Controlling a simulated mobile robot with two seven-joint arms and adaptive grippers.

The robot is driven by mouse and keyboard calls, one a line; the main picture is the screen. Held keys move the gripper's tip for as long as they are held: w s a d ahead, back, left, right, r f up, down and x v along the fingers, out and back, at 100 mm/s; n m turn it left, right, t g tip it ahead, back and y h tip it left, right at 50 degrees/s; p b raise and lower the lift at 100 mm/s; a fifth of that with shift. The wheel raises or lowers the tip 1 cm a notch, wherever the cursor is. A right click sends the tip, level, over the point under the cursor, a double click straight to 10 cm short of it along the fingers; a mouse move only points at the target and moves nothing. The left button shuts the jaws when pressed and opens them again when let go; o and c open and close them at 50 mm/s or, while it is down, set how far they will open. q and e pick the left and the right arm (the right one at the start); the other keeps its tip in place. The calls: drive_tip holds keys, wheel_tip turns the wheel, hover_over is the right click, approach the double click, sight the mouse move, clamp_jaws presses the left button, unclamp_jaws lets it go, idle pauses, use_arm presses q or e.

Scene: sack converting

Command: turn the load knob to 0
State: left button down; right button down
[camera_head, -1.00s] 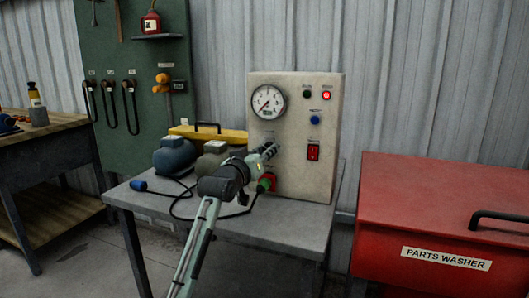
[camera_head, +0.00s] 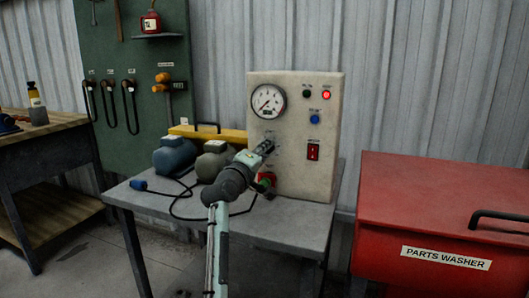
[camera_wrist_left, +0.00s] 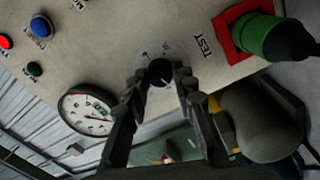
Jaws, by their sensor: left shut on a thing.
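The load knob (camera_wrist_left: 160,72) is a small black knob with a light pointer line on the cream control panel (camera_head: 325,180). A ring of scale marks surrounds it; their numbers are too small to read. My left gripper (camera_head: 266,147) reaches the panel from the front left and hides most of the knob in the head view. In the left wrist view my left gripper (camera_wrist_left: 160,84) has a fingertip on each side of the knob and is shut on it. My right gripper is not in view.
A round gauge (camera_head: 266,101) sits above the knob. The panel also has a red switch (camera_head: 313,152), a blue button (camera_head: 315,119) and a green plug in a red socket (camera_wrist_left: 262,38). Motors (camera_head: 175,157) and a cable share the grey table (camera_head: 285,228). A red parts washer (camera_head: 440,210) stands right.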

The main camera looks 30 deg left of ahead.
use_arm(q)
drive_tip(key=n, duration=0.6)
drive_tip(key=shift+d, duration=0.1)
drive_tip(key=shift+n, duration=0.5)
drive_tip(key=c, duration=1.2)
unclamp_jaws()
